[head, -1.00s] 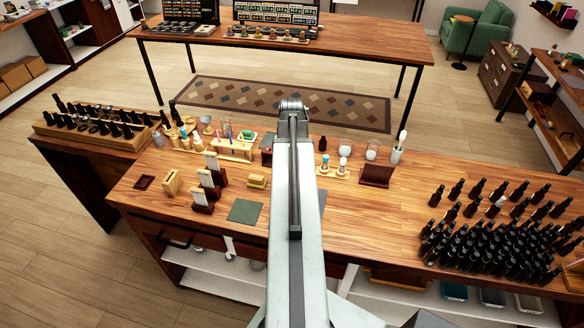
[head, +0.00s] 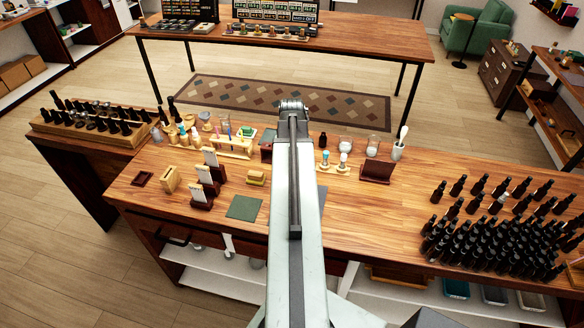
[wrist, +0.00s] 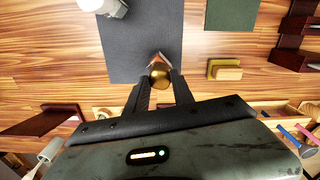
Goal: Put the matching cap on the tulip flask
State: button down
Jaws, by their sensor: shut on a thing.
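My gripper (wrist: 162,82) points down over a dark grey mat (wrist: 125,45) in the wrist view, its two black fingers shut on a small rounded gold piece (wrist: 159,77). A reddish, pale-edged shape shows just beyond the gold piece; I cannot tell whether it belongs to it. A whitish, glassy vessel (wrist: 100,6) is cut off by the top edge, left of the gripper; I cannot tell whether it is the tulip flask. In the head view my own arm hides the gripper and most of the dark mat (head: 322,198).
A green mat (head: 244,207) and a yellow-and-wood block (head: 256,178) lie left of my arm. Clear glasses (head: 347,143) and a wooden stand (head: 333,169) are to the right. Many black bottles (head: 490,240) crowd the right end. The table between them is fairly clear.

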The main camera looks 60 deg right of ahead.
jog(key=c, duration=1)
grip_release()
notch_tip(320, 180, up, 8)
jog(key=p, duration=0.8)
jog(key=shift+f, duration=0.1)
